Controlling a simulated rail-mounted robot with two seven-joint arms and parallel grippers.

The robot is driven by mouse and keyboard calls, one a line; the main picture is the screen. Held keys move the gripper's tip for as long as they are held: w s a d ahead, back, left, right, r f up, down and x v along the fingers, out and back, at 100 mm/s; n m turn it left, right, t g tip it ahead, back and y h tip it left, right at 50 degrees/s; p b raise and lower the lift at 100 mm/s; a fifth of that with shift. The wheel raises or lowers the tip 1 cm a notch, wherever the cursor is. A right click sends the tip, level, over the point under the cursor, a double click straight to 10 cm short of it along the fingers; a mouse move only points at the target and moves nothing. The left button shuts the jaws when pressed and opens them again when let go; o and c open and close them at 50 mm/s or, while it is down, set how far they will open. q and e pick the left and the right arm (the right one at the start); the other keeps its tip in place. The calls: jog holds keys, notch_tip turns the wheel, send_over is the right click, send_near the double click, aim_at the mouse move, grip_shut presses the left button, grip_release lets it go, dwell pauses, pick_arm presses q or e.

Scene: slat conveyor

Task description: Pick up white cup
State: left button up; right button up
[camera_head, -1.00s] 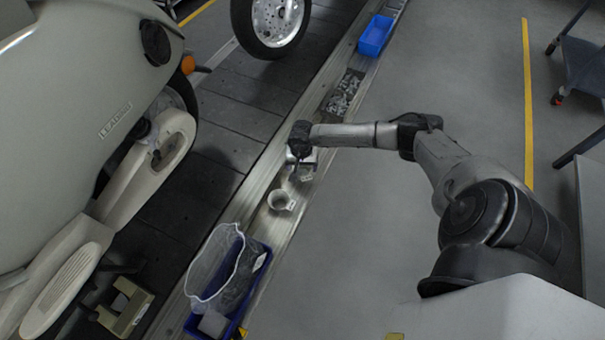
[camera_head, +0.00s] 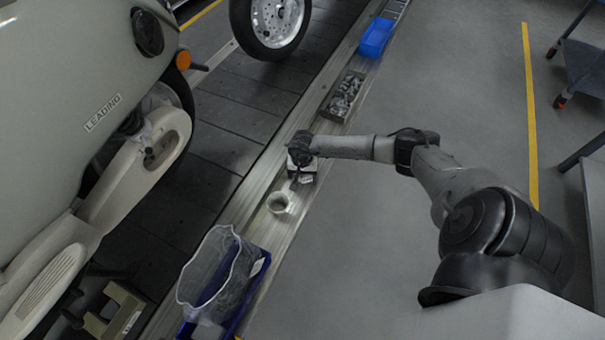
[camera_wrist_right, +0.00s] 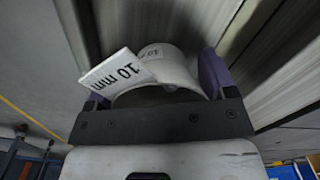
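The white cup (camera_head: 279,203) stands on the metal ledge beside the conveyor in the head view. My right gripper (camera_head: 296,182) is just behind it on the same ledge, pointing down. In the right wrist view the cup (camera_wrist_right: 170,68) shows beyond the gripper's base, between two purple fingers that are spread apart. A white piece marked "10 mm" (camera_wrist_right: 118,72) overlaps the cup's left side there. The right gripper (camera_wrist_right: 155,82) looks open; whether a finger touches the cup I cannot tell. My left gripper is not in view.
A blue bin (camera_head: 252,291) with a clear bag stands on the ledge nearer me. A grey tray of metal parts (camera_head: 344,98) and a blue bin (camera_head: 376,38) are farther along. A pale scooter (camera_head: 60,130) fills the left.

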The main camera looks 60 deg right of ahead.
jog(key=c, duration=0.5)
